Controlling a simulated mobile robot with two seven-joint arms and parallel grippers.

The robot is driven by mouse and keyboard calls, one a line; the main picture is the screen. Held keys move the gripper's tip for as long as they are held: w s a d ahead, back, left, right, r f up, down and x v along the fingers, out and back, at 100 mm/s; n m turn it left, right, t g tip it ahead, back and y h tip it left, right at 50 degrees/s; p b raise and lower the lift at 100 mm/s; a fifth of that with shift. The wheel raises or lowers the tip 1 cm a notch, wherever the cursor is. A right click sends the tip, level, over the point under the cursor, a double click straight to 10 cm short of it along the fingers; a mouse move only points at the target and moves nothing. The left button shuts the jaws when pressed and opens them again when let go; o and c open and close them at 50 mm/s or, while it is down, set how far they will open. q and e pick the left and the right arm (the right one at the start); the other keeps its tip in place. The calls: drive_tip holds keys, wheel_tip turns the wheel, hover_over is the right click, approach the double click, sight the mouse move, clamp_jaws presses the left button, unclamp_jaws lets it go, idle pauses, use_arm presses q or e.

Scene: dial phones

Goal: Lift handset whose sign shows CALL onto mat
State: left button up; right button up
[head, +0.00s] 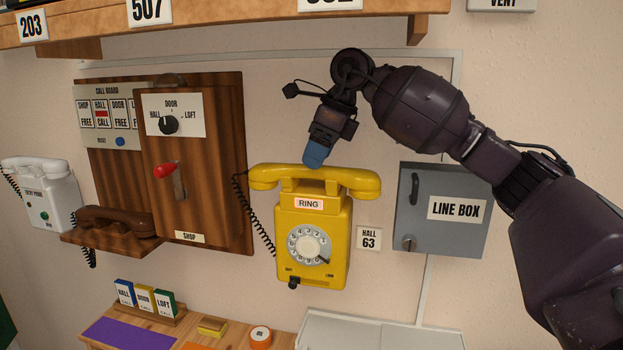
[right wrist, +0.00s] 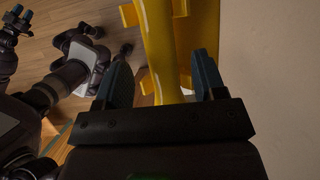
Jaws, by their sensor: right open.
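The yellow wall phone (head: 313,245) carries a RING sign, and its yellow handset (head: 352,182) rests across the top. On the call board (head: 100,92) the HALL card (head: 101,113) reads CALL with a red band; the readable SHOP and DOOR cards read FREE. A plate beside the yellow phone reads HALL 63. My right gripper (head: 314,158) is open, pointing down at the middle of the yellow handset. In the right wrist view, the yellow handset (right wrist: 160,50) runs between the spread fingers (right wrist: 160,80). A purple mat (head: 130,332) lies on the wooden table.
A brown handset (head: 115,221) rests on the SHOP panel's ledge, and a white entry phone (head: 45,195) hangs at far left. The grey line box (head: 445,210) is right of the yellow phone. Cards (head: 145,300) and an orange roll (head: 260,337) are on the table.

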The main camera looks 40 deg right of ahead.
sight(312, 173)
drive_tip(key=x, duration=0.3)
drive_tip(key=shift+s+d+f, duration=0.1)
drive_tip(key=shift+f, duration=0.3)
drive_tip(key=shift+w+f, duration=0.2)
drive_tip(key=shift+f, duration=0.2)
drive_tip(key=shift+r, duration=0.1)
drive_tip(key=shift+c, duration=0.2)
